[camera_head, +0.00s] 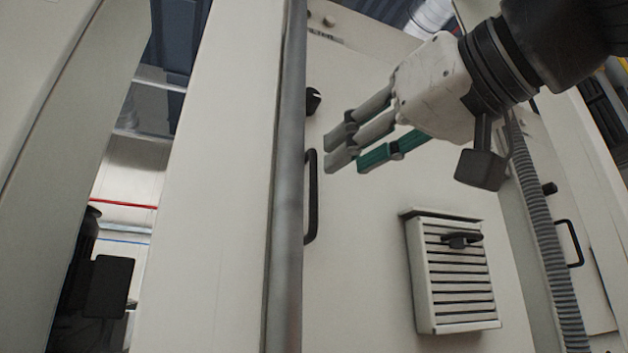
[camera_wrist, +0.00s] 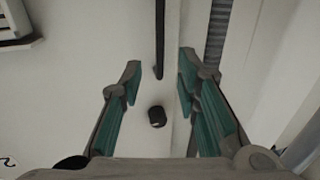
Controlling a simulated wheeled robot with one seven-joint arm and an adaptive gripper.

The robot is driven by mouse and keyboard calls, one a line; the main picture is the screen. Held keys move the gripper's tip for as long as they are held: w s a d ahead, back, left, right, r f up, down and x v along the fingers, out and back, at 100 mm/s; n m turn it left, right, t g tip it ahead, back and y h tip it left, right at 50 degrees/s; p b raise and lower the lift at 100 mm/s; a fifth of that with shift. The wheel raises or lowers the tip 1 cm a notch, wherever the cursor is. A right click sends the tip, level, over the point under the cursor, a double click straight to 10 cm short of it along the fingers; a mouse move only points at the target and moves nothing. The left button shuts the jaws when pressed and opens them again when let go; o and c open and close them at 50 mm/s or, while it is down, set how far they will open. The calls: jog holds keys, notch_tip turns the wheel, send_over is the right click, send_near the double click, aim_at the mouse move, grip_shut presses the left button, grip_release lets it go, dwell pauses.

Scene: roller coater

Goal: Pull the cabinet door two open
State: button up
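A pale cabinet door (camera_head: 365,225) carries a black vertical bar handle (camera_head: 311,196) near its left edge, with a round black knob (camera_head: 313,99) above it. The door looks closed. I cannot read any number on it. My gripper (camera_head: 348,156) is in front of the door, to the right of the handle and knob in the head view. In the wrist view, my gripper (camera_wrist: 160,72) is open, with teal pads apart. The handle (camera_wrist: 160,42) and knob (camera_wrist: 157,116) appear between its fingers, and nothing is gripped. The distance to the handle is unclear.
A louvred vent box (camera_head: 455,280) with a black latch sticks out lower on the door. Another black handle (camera_head: 570,243) is on a panel at far right. A grey post (camera_head: 289,200) runs beside the door's left edge. A ribbed grey hose (camera_head: 545,240) hangs at right.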

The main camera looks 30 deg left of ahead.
aim_at(316, 179)
jog(key=x, duration=0.9)
grip_shut()
